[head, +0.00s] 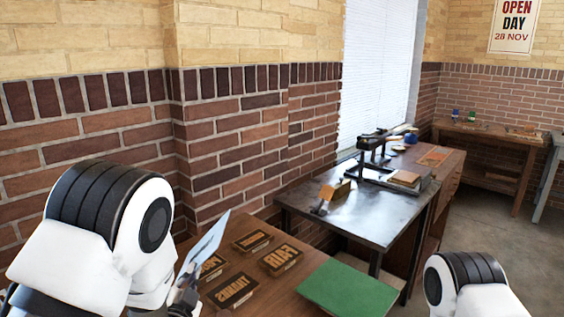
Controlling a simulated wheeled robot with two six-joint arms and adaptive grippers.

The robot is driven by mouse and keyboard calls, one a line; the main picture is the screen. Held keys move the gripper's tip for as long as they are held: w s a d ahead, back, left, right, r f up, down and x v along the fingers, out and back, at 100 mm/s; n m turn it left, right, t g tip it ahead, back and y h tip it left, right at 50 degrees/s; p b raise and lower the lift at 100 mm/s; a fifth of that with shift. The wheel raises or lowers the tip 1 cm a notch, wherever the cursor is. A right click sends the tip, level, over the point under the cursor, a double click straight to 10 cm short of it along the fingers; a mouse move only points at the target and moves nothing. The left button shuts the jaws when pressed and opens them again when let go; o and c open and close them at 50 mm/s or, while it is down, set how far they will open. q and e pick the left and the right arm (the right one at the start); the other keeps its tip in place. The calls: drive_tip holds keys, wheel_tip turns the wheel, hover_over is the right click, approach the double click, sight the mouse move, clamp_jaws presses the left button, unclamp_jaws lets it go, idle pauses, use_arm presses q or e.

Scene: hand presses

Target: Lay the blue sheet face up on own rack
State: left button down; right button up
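A pale blue sheet (206,243) stands steeply tilted in the head view, above the left part of the near wooden table. My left gripper (187,287) is at its lower edge and appears shut on it. The gripper is small and partly hidden by my own arm. I cannot tell which face of the sheet is the printed one. No rack can be made out for certain. My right gripper is out of view; only part of my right arm shows at the lower right.
Several lettered blocks (281,257) lie on the near table beside a green board (350,289). Beyond are a dark metal-topped table (350,214) with a wood-and-metal tool (330,194) and a black press (374,150). A far table (487,132) stands by the brick wall.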

use_arm(q)
drive_tip(key=m+b, duration=0.3)
drive_tip(key=m, duration=0.6)
drive_tip(key=shift+m, duration=0.3)
